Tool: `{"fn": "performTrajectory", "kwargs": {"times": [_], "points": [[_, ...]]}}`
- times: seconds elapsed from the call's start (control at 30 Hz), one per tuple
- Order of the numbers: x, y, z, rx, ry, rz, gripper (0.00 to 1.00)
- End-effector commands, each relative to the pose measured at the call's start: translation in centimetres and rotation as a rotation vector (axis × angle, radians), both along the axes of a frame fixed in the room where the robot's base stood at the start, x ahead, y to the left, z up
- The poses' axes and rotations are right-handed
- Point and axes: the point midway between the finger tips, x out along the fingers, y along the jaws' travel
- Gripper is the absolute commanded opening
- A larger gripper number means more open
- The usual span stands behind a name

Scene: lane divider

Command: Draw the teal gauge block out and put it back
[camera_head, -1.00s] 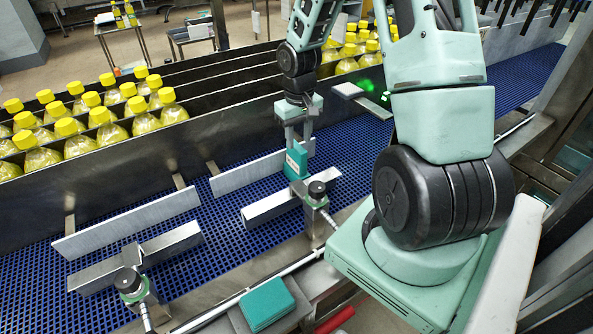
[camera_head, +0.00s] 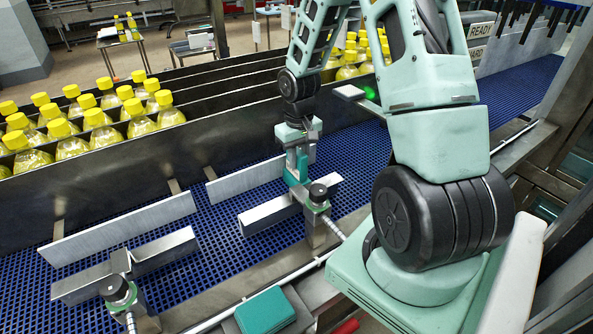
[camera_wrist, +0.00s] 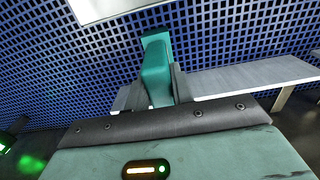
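The teal gauge block (camera_head: 293,176) is upright in my gripper (camera_head: 298,158), over the blue belt. It stands between the pale guide plate behind it and the steel bar (camera_head: 285,207) in front. The wrist view shows the block (camera_wrist: 155,65) between the two dark fingers (camera_wrist: 160,92), which appear to press on its sides. I cannot tell whether its lower end touches the belt or the bar.
A second pale plate (camera_head: 120,229) and steel bar (camera_head: 130,266) lie to the left. Black clamp knobs (camera_head: 318,192) stand on the front rail. Yellow-capped bottles (camera_head: 97,120) fill lanes behind. A teal pad (camera_head: 264,310) lies at the front edge. Open belt extends right.

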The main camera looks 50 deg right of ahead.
Motion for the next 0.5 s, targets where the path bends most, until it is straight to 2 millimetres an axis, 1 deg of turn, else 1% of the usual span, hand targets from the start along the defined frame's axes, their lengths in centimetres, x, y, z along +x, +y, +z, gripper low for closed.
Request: {"fn": "performTrajectory", "kwargs": {"times": [0.5], "points": [[0.0,0.0,1.7,0.000,-0.001,0.000,0.00]]}}
